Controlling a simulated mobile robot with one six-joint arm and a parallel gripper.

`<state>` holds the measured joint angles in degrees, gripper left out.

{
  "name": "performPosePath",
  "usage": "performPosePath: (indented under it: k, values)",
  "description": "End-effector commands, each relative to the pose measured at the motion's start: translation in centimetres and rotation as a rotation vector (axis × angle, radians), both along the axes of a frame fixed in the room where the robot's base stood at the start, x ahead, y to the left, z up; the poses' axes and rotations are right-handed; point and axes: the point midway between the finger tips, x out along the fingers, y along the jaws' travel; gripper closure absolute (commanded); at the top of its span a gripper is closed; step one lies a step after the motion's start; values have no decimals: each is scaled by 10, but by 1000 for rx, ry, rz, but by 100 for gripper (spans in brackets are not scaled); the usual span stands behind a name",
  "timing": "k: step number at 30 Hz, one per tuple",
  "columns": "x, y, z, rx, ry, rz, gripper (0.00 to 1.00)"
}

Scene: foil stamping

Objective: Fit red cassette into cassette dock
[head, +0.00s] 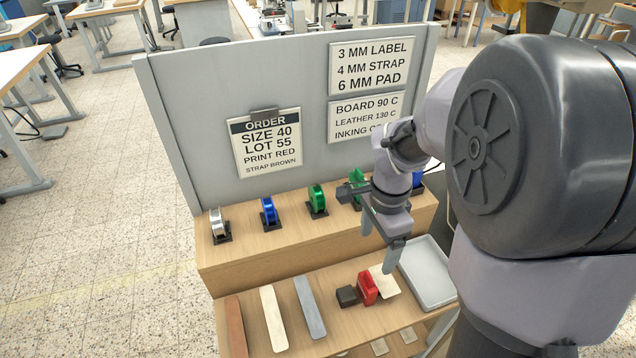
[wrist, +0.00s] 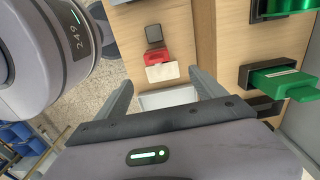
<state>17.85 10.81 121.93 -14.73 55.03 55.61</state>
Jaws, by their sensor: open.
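The red cassette (head: 367,288) stands on the lower wooden bench, between a dark block (head: 347,296) and a cream card (head: 384,281). It also shows in the wrist view (wrist: 155,56), beyond my fingertips, with the dark block (wrist: 154,34) beside it. My gripper (head: 382,240) is open and empty, above the bench and apart from the cassette. In the wrist view its two fingers (wrist: 160,78) are spread wide. No part is clearly marked as the cassette dock; I cannot tell whether the dark block is it.
A white tray (head: 427,272) lies right of the cassette. Silver (head: 219,226), blue (head: 268,211) and green (head: 317,199) cassettes stand in dark holders on the raised shelf (head: 245,262). Brown, cream and grey strips (head: 310,306) lie at left. A grey panel (head: 200,120) rises behind.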

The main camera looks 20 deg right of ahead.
Motion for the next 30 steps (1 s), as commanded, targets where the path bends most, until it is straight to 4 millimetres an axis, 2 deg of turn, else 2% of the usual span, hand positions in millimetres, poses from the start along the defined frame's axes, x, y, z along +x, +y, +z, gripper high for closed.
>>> performPosePath:
  k: [6, 10, 17, 24, 30]
  values:
    - [-1, 1, -71, 3, 6, -3, 20]
    - [-2, 1, -104, 3, 5, -2, 20]
    - [-1, 2, -126, 2, 2, -2, 20]
    - [-2, 5, -171, 3, 4, -2, 20]
    - [-1, 4, -170, 2, 1, -1, 20]
